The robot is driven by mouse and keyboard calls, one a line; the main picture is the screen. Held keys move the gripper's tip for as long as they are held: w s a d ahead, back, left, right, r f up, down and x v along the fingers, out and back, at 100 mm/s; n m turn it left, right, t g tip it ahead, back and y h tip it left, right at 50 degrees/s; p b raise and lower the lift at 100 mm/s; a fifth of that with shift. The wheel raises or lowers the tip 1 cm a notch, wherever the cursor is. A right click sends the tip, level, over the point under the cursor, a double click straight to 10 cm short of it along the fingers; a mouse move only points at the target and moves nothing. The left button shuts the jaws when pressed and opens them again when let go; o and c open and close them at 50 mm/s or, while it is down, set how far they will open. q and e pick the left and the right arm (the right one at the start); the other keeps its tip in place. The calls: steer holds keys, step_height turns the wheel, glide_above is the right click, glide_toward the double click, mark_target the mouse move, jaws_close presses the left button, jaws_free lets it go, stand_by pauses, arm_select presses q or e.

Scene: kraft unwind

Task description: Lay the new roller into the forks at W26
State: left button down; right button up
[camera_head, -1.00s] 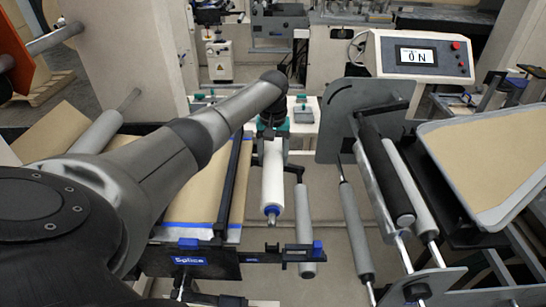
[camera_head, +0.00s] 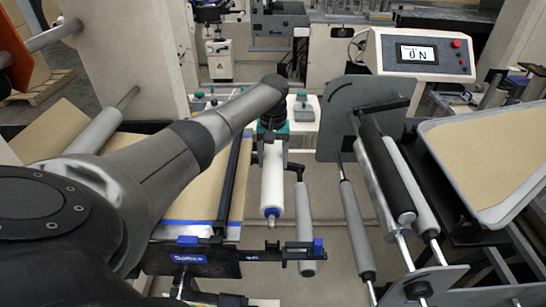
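A white roller (camera_head: 272,172) with a blue collar and a short metal tip at its near end is held out towards me, left of the machine's side plate. My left gripper (camera_head: 273,132), with teal fingers, is at the roller's far end and appears shut on it; my arm partly hides the grip. No W26 label is readable. A black bracket (camera_head: 265,256) with blue parts lies below and nearer than the roller's tip; I cannot tell whether it belongs to the forks. My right gripper is not in view.
A grey roller (camera_head: 304,225) hangs close on the right of the white one. Further right are a thin grey roller (camera_head: 357,235), a black roller (camera_head: 386,175) and a grey side plate (camera_head: 345,125). A splice table (camera_head: 205,195) with brown web lies left. A control box (camera_head: 418,54) reads 0 N.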

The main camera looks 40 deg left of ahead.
arm_select(q)
steer(key=shift+f, duration=0.6)
steer(key=shift+f+b, duration=1.2)
steer(key=shift+f, duration=0.65)
steer(key=shift+f, duration=0.3)
steer(key=shift+f+b, duration=1.05)
steer(key=shift+f, duration=0.45)
steer(key=shift+f, duration=0.25)
steer(key=shift+c, duration=1)
jaws_free()
steer(key=shift+o, duration=1)
steer(key=shift+s+d+f, duration=0.1)
steer(key=shift+s+f, duration=0.05)
